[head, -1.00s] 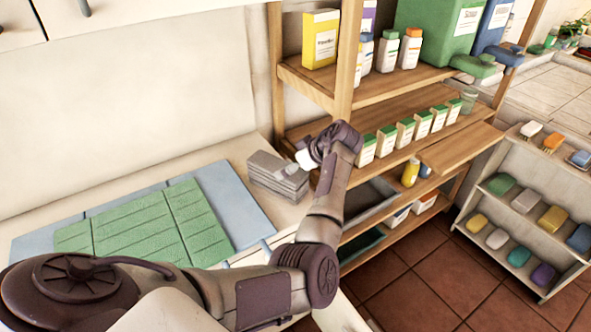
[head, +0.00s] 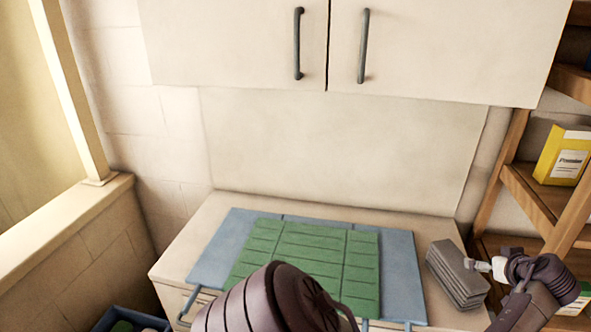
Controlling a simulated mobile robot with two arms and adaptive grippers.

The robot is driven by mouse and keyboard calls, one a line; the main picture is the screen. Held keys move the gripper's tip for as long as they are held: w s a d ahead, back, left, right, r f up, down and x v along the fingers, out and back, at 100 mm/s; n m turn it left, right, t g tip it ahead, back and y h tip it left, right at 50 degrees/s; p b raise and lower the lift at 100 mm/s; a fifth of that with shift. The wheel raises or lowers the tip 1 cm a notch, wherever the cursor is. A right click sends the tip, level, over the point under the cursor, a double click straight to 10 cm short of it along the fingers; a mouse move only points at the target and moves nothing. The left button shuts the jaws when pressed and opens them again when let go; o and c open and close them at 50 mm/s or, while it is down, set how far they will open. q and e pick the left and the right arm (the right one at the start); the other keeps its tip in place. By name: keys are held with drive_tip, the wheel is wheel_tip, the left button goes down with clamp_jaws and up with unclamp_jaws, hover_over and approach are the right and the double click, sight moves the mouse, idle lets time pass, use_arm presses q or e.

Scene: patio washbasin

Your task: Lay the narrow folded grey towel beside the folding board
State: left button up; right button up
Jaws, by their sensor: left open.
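The grey towel (head: 455,276) shows as a narrow folded stack of several layers on the counter, just right of the blue folding board (head: 404,282), with a small gap between them. A flat green cloth (head: 305,255) with crease lines lies across the middle of the board. My left gripper (head: 487,266) is open at the right side of the grey stack, its pale tips close to it. I cannot tell whether the tips touch the stack. My arm hides part of the board's front edge. My right gripper is out of view.
A wooden shelf (head: 530,195) with a yellow box (head: 563,155) stands close on the right. A cream wall cabinet (head: 420,50) hangs above the counter (head: 215,215). A dark blue crate (head: 130,320) is at the lower left.

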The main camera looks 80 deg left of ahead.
use_arm(q)
drive_tip(key=d+r+m+t, duration=0.4)
drive_tip(key=m+t, duration=0.1)
drive_tip(key=t, duration=0.1)
drive_tip(key=d+f+m+t+h, duration=0.3)
drive_tip(key=d+m, duration=0.1)
drive_tip(key=d, duration=0.2)
drive_tip(key=s+d+f+m+g+h, duration=0.1)
drive_tip(key=s+d+f+m+h, duration=0.15)
drive_tip(key=f, duration=0.75)
drive_tip(key=s+d+f+m+g+h, duration=0.15)
drive_tip(key=s+d+f, duration=0.25)
drive_tip(key=f, duration=0.6)
drive_tip(key=s+d+f+m+g+h, duration=0.1)
drive_tip(key=s+d+f+m, duration=0.15)
drive_tip(key=f, duration=0.75)
drive_tip(key=s+d+f+m+g+h, duration=0.1)
drive_tip(key=s+d+f+g, duration=0.25)
drive_tip(key=s+f, duration=1.5)
drive_tip(key=s+f+g, duration=0.2)
drive_tip(key=s+f, duration=0.1)
drive_tip(key=s, duration=1)
drive_tip(key=s+f+m+g, duration=0.1)
drive_tip(key=s+f+g, duration=0.1)
drive_tip(key=s, duration=1)
drive_tip(key=shift+s+a+f+h, duration=0.35)
drive_tip(key=shift+f+h, duration=0.05)
drive_tip(key=shift+f, duration=0.35)
